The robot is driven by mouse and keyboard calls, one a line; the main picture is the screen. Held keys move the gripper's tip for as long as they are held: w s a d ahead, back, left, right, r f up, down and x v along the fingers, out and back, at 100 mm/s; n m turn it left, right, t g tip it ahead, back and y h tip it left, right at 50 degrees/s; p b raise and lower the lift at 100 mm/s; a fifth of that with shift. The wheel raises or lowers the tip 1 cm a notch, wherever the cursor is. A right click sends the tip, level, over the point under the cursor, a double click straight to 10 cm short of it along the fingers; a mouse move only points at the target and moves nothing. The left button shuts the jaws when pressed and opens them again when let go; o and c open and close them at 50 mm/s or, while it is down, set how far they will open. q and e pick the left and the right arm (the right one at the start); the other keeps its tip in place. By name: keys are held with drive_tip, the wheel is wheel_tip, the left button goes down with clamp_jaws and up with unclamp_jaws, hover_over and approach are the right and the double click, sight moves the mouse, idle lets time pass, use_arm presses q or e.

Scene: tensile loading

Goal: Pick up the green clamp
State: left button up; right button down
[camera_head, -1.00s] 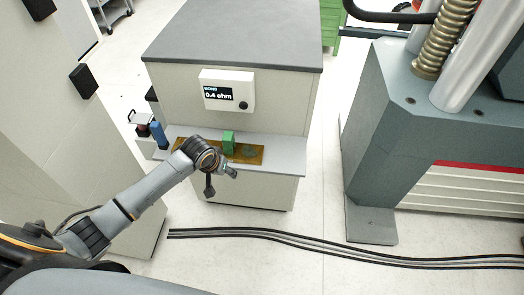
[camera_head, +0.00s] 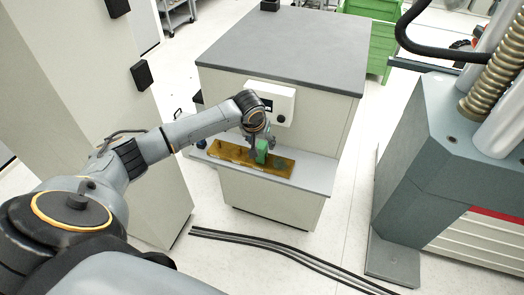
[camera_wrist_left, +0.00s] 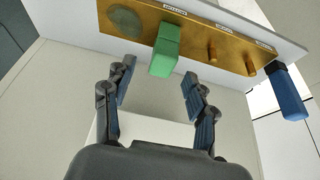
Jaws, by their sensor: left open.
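The green clamp (camera_wrist_left: 164,50) stands on a brown board in the left wrist view, ahead of my left gripper. It also shows in the head view (camera_head: 262,150), partly behind the gripper. My left gripper (camera_wrist_left: 157,88) is open, with its two blue-padded fingers apart and nothing between them. In the left wrist view the clamp lies just beyond the fingertips, between their lines. In the head view the left gripper (camera_head: 258,143) hangs down at the clamp; whether it touches cannot be told. My right gripper is not in view.
The brown board (camera_head: 224,152) lies on a grey shelf (camera_head: 318,177) on the front of a cabinet. A meter box (camera_head: 284,97) is above it. The board bears pegs (camera_wrist_left: 212,54) and a round green patch (camera_wrist_left: 126,20). A blue item (camera_wrist_left: 287,92) is at the right. Black cables (camera_head: 270,246) cross the floor.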

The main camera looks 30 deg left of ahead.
sight(261, 145)
use_arm(q)
drive_tip(key=shift+a+x, duration=0.15)
drive_tip(key=shift+x, duration=1.3)
drive_tip(key=shift+a+x, duration=0.1)
drive_tip(key=shift+x, duration=1.3)
drive_tip(key=shift+r, duration=0.1)
clamp_jaws()
